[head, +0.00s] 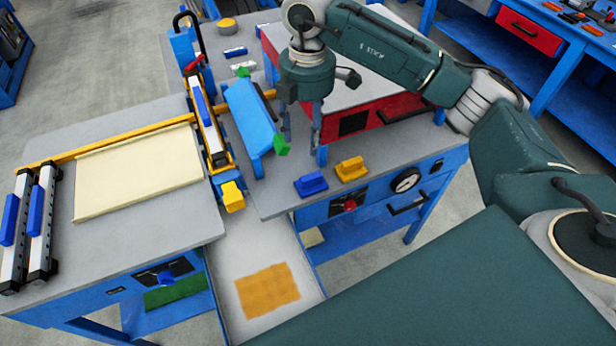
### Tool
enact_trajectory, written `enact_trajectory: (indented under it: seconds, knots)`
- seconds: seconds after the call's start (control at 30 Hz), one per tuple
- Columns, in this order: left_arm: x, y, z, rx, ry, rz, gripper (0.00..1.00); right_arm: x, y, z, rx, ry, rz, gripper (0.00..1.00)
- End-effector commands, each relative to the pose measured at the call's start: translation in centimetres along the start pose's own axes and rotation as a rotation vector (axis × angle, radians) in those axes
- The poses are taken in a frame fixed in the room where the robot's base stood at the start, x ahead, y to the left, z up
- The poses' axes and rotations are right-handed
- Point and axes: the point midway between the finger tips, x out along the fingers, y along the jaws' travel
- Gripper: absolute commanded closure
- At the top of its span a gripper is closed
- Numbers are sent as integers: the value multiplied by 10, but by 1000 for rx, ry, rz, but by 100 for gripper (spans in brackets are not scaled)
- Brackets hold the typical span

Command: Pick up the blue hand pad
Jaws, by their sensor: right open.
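The blue hand pad (311,185) lies on the front edge area of the grey table top, a small block with a raised grip. A similar yellow hand pad (351,168) lies just to its right. My right gripper (301,137) points down above the table, behind the blue pad and a little to its left. Its two fingers are apart, with nothing seen between them. It does not touch the blue pad. My left gripper is not in view.
A blue bar with green ends (250,115) stands tilted close left of my right gripper. A red and grey box (385,118) is behind to the right. A cream panel (140,172) lies on the left table. An open drawer (226,290) is below.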

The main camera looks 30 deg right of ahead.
Motion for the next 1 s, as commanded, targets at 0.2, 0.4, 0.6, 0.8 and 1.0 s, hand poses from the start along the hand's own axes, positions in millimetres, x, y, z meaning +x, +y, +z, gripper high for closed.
enact_trajectory:
  seconds: [0.2,0.4,0.6,0.8,1.0]
  knots:
    - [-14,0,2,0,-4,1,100,28,-2,10,24,-30,-11,51]
    - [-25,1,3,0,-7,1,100,68,-2,10,22,-27,-8,51]
    - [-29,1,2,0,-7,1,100,87,-1,10,20,-25,-4,51]
    - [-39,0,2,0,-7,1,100,108,-2,10,21,-25,-8,51]
    - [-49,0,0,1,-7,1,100,140,-2,10,20,-24,-8,51]
